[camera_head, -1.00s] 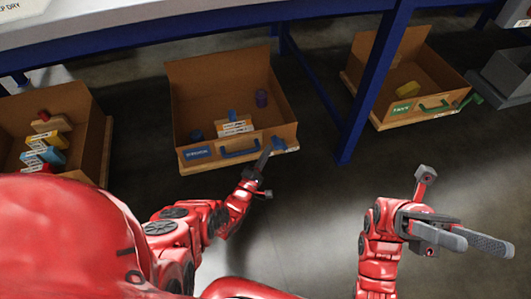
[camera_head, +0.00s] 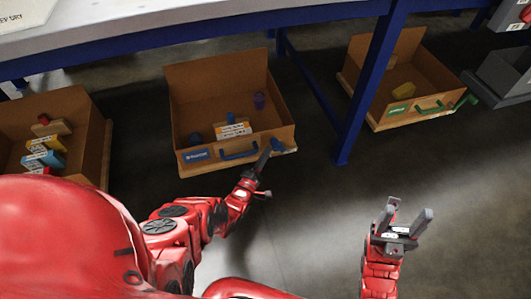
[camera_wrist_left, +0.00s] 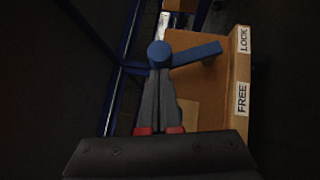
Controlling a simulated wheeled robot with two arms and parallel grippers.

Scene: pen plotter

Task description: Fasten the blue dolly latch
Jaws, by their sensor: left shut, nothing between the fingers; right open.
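The blue latch (camera_head: 277,145) is at the front right corner of the middle dolly, which carries an open cardboard box (camera_head: 215,75). In the left wrist view the latch lever (camera_wrist_left: 197,53) reaches right from a round knob, its free end on the side of the LOCK label (camera_wrist_left: 243,40). The FREE label (camera_wrist_left: 241,98) is nearer to me. My left gripper (camera_head: 264,157) is shut and empty, its tips (camera_wrist_left: 159,77) right by the knob; I cannot tell whether they touch. My right gripper (camera_head: 409,211) is open and empty, well to the right.
A blue handle (camera_head: 239,154) is on the box front. Another box (camera_head: 85,110) with colourful items stands left, and one with a green handle (camera_head: 431,107) right. A blue table leg (camera_head: 362,105) stands between the middle and right boxes. Floor before them is clear.

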